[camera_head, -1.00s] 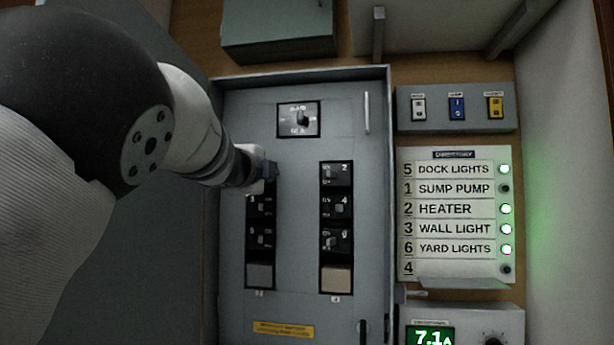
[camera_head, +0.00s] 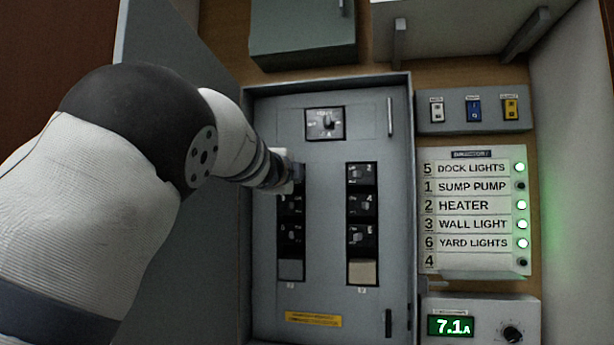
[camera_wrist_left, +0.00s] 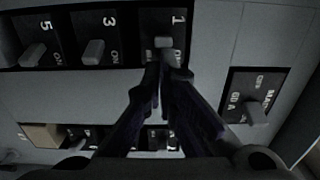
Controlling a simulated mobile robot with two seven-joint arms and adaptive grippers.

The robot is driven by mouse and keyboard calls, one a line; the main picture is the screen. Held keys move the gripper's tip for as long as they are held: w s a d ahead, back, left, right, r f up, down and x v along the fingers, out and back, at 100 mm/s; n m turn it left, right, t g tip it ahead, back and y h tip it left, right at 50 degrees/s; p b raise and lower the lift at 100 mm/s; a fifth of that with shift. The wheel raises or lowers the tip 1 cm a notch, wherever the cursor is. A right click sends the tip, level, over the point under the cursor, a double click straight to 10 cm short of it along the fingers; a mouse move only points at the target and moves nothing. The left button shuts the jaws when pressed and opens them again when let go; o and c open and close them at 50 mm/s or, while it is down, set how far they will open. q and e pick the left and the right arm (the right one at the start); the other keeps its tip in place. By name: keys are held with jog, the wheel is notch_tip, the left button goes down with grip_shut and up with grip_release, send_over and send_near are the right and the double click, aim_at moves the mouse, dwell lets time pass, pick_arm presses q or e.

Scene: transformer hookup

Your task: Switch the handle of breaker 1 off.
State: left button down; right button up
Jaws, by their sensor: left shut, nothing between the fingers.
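Breaker 1 (camera_wrist_left: 165,22) is at the top of the panel's left column, and its pale handle (camera_wrist_left: 163,43) shows in the left wrist view just beyond my fingertips. In the head view my gripper hides this breaker. My left gripper (camera_wrist_left: 167,75) is shut and empty, its fingertips at the lower edge of breaker 1 in the left wrist view. I cannot tell whether they touch the handle. In the head view my left gripper (camera_head: 296,175) is at the top of the left column. My right gripper is not in view.
The main switch (camera_head: 324,123) is above. The directory (camera_head: 474,212) has sump pump unlit and several other lamps green. A meter (camera_head: 451,326) reads 7.1 A. The right breaker column (camera_head: 361,205) is unobstructed.

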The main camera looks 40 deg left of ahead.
pick_arm(q)
jog(key=v, duration=0.7)
jog(key=shift+s+a, duration=0.3)
jog(key=shift+s, duration=0.1)
jog(key=shift+f, duration=0.1)
